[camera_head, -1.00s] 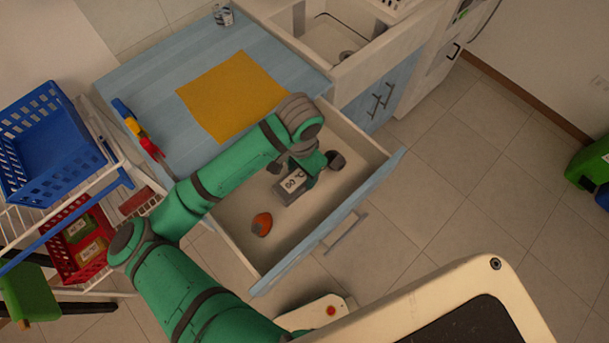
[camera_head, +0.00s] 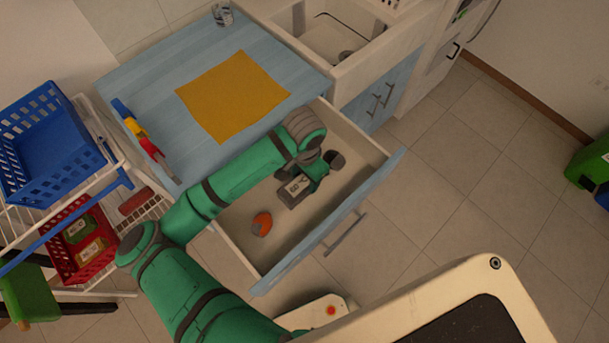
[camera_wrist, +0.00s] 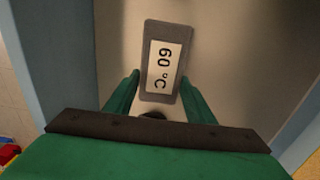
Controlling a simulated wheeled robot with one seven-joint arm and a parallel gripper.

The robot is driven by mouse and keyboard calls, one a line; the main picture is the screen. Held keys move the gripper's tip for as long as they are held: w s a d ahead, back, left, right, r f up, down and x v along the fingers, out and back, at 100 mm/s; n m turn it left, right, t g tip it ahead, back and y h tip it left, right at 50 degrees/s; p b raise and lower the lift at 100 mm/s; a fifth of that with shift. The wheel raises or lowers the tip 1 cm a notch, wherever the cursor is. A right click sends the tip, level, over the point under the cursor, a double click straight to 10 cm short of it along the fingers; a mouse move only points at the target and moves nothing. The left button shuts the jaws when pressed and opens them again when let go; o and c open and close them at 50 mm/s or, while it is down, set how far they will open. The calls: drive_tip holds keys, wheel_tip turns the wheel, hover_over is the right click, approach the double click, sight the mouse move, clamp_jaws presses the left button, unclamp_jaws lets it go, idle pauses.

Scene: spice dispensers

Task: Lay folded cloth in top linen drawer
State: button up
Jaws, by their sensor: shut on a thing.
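A flat square orange-yellow cloth (camera_head: 233,95) lies on the blue countertop. The drawer (camera_head: 345,222) below the countertop is pulled open. My gripper (camera_head: 306,184) is down inside the drawer, shut on a grey block (camera_head: 291,198) with a white label. In the wrist view the block (camera_wrist: 166,96) reads "60 °C" and sits between my green fingertips (camera_wrist: 158,90). Whether the block touches the drawer floor is unclear. An orange and grey object (camera_head: 261,224) lies in the drawer, to the left of the block.
The blue countertop (camera_head: 150,80) also holds a glass (camera_head: 222,14) and a toy-coloured tool (camera_head: 143,138) at its left edge. A rack at left holds a blue basket (camera_head: 50,150) and a red basket (camera_head: 72,262). A sink (camera_head: 340,40) is at the back.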

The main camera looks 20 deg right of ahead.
sight(305, 180)
drive_tip(key=shift+f, duration=0.3)
drive_tip(key=o, duration=1.1)
wheel_tip(305, 180, up, 13)
drive_tip(key=shift+r, duration=0.15)
drive_tip(key=shift+s, duration=0.1)
